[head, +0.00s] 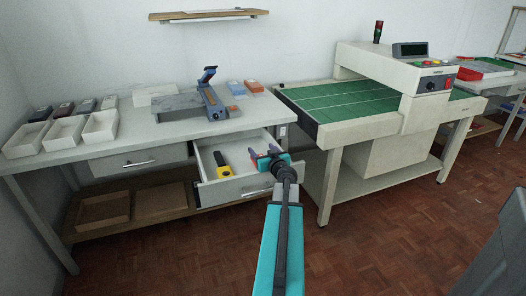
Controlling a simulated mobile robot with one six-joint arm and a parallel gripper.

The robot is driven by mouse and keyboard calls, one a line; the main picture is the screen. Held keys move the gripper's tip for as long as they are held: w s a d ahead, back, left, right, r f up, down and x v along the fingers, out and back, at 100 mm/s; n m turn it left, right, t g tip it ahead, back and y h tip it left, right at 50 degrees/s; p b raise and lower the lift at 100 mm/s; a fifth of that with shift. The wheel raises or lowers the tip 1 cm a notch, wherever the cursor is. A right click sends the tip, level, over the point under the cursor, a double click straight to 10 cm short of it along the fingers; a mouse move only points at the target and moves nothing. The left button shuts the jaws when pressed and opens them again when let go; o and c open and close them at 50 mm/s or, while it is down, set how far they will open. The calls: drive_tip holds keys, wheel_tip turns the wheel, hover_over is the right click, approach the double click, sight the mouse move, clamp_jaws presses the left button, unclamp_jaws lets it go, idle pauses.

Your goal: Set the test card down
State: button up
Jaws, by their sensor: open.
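I cannot pick out a test card for certain. Small flat pieces, grey (236,88) and orange (253,86), lie at the back right of the left table. My gripper (262,155) is over the right part of an open drawer (238,186) under that table. It is open; its fingertips are small and partly hidden by my own arm, and I see no card between them. A yellow and black object (221,162) lies in the drawer, left of my gripper. A dark and red patch beside the gripper is too small to identify.
The left table (165,133) carries a grey-blue press (211,98) and white trays (66,132). Right of it stands a cream machine (412,82) with a green belt (340,103), mostly bare, a display and buttons. A gap of floor separates them. The drawer front juts out.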

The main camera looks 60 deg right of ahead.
drive_tip(key=shift+p, duration=0.4)
drive_tip(key=shift+r+p, duration=0.65)
drive_tip(key=shift+p, duration=0.45)
drive_tip(key=shift+b+v, duration=0.4)
drive_tip(key=shift+v, duration=0.5)
drive_tip(key=p+v, duration=0.1)
drive_tip(key=v, duration=0.6)
drive_tip(key=shift+s+a, duration=0.3)
drive_tip(key=shift+p+v, duration=1.15)
drive_tip(key=shift+p, duration=1.75)
